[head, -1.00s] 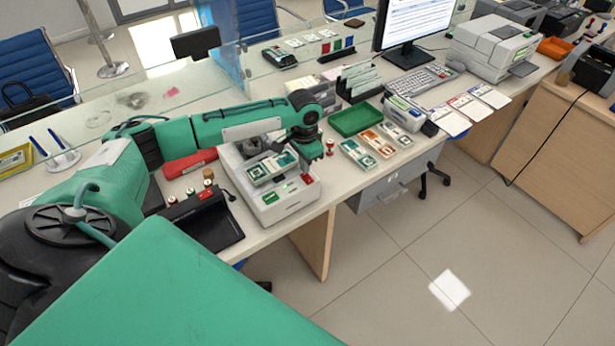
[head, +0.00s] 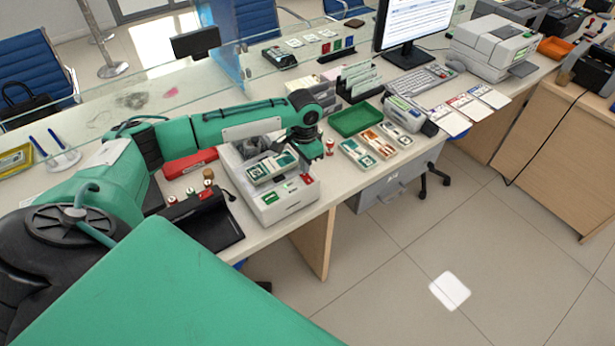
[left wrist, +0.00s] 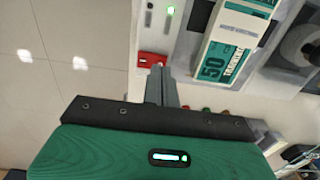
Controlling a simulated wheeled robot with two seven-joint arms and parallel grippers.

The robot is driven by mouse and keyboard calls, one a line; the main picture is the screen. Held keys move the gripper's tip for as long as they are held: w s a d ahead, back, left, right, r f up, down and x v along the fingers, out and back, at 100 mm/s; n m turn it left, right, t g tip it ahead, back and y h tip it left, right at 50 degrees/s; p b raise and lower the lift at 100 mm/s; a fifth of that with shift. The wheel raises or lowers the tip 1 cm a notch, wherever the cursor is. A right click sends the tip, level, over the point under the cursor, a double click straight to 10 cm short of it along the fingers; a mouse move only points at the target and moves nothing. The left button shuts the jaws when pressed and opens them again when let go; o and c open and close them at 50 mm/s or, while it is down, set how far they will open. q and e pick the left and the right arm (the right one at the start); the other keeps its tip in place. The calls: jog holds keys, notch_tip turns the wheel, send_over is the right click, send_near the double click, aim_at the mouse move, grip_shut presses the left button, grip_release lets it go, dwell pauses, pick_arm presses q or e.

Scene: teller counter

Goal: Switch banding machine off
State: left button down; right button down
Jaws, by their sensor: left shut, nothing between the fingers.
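The banding machine (head: 285,205) is a pale box at the front edge of the counter, with a bundle of green notes (head: 272,167) on top. Its red switch (head: 307,179) is at the right front corner. In the left wrist view the red switch (left wrist: 150,60) lies at the tips of my left gripper (left wrist: 157,70). That gripper is shut and empty; I cannot tell whether it touches the switch. A small green light (left wrist: 170,10) beside the switch is lit. In the head view my left gripper (head: 311,154) points down over the machine. My right gripper is not in view.
A green tray (head: 356,121) and banded note bundles (head: 368,146) lie right of the machine. A red stapler-like object (head: 190,164), several stamps (head: 190,191) and a black tray (head: 212,226) are on the left. A glass screen (head: 120,103) runs behind. The floor in front is clear.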

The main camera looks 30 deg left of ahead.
pick_arm(q)
jog(key=shift+f, duration=0.3)
jog(key=shift+f, duration=0.6)
dwell(0.4)
notch_tip(320, 180, up, 7)
jog(key=p, duration=0.8)
dwell(0.7)
